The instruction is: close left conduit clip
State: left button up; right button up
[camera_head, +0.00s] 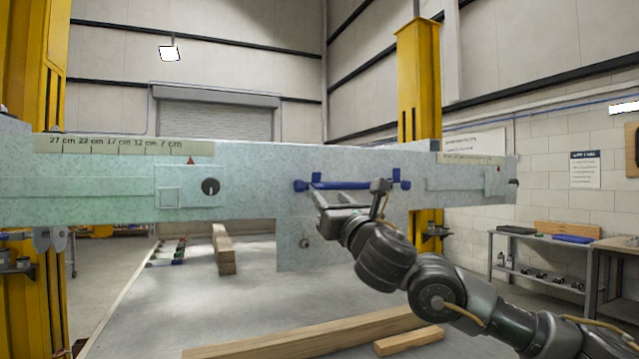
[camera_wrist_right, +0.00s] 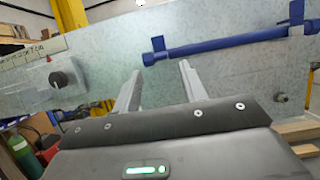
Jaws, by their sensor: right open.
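A blue conduit (camera_head: 355,184) runs level along the pale speckled frame beam, and also shows in the right wrist view (camera_wrist_right: 215,45). At its left end is a blue clip (camera_head: 316,178) with a small tab standing up; it shows in the right wrist view (camera_wrist_right: 157,45) just beyond the fingertips. A similar blue clip (camera_head: 396,176) is at the right end. My right gripper (camera_head: 350,194) is open, in front of and slightly below the conduit. In the right wrist view its fingers (camera_wrist_right: 160,75) are spread with nothing between them. My left gripper is out of view.
The beam (camera_head: 100,195) spans the view, with a dark knob (camera_head: 210,186) on a plate left of the clip. A yellow post (camera_head: 418,80) stands behind. Wooden beams (camera_head: 310,338) lie below. A shelf (camera_head: 540,262) stands at the right.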

aim_at(320, 188)
jog(key=p+x, duration=0.2)
jog(key=x, duration=0.2)
jog(key=shift+w+a+r, duration=0.1)
jog(key=shift+w+r, duration=0.2)
jog(key=shift+r, duration=0.05)
jog(key=shift+w+a+r, duration=0.15)
jog(key=shift+w, duration=0.4)
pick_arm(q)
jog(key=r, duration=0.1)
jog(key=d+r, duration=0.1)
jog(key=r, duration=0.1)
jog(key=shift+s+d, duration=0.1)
pick_arm(e)
jog(key=shift+w+a, duration=0.15)
jog(key=shift+w, duration=0.05)
